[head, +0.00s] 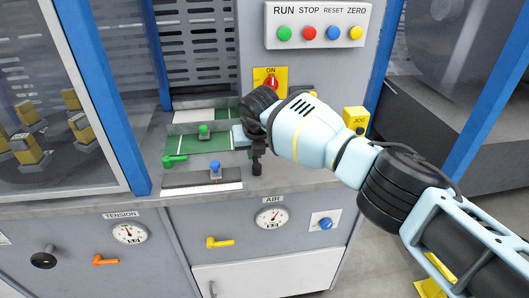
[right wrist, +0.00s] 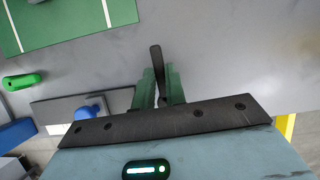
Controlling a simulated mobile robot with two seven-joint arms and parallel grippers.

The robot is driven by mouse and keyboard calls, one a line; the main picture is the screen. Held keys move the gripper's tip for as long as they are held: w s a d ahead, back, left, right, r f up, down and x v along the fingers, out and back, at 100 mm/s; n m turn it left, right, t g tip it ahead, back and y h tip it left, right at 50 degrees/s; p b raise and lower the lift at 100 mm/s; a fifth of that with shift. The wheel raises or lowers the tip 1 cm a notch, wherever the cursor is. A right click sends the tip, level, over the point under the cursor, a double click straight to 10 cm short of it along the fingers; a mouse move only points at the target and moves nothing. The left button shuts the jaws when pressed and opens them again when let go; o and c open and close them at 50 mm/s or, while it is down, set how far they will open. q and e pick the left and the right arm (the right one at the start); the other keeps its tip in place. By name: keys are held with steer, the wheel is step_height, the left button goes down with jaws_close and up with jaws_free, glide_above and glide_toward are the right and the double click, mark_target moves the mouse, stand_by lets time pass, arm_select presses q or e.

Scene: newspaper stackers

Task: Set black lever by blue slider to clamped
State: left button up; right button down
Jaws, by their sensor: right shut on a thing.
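The black lever (head: 257,168) stands on the grey bench top, right of the blue slider (head: 215,168). My right gripper (head: 258,148) is over the lever and hides its upper part in the head view. In the right wrist view the black lever (right wrist: 156,58) sticks out between the two green fingers of my right gripper (right wrist: 158,82), which are shut on it. The blue slider (right wrist: 91,108) shows there to the left of the fingers, on its dark plate. The lever's base is hidden in the wrist view. My left gripper is in neither view.
A green lever (head: 175,160) and a green slider (head: 204,131) sit left of my gripper. A red switch (head: 271,83), a button panel (head: 315,24) and a yellow JOG box (head: 356,118) are close by. Below the bench edge are gauges and a yellow valve handle (head: 220,243).

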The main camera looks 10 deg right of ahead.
mark_target(257, 162)
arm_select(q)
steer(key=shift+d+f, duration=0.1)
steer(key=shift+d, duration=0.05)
arm_select(e)
steer(key=shift+d+m, duration=0.1)
steer(key=shift+m, duration=0.2)
steer(key=c, duration=1.4)
jaws_free()
steer(key=shift+c, duration=0.2)
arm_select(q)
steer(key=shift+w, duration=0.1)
arm_select(e)
steer(key=p+v, duration=0.1)
steer(key=v, duration=0.5)
steer(key=shift+r, duration=0.25)
steer(key=shift+s+r+p, duration=0.3)
steer(key=shift+s+r, duration=0.05)
steer(key=shift+r, duration=0.3)
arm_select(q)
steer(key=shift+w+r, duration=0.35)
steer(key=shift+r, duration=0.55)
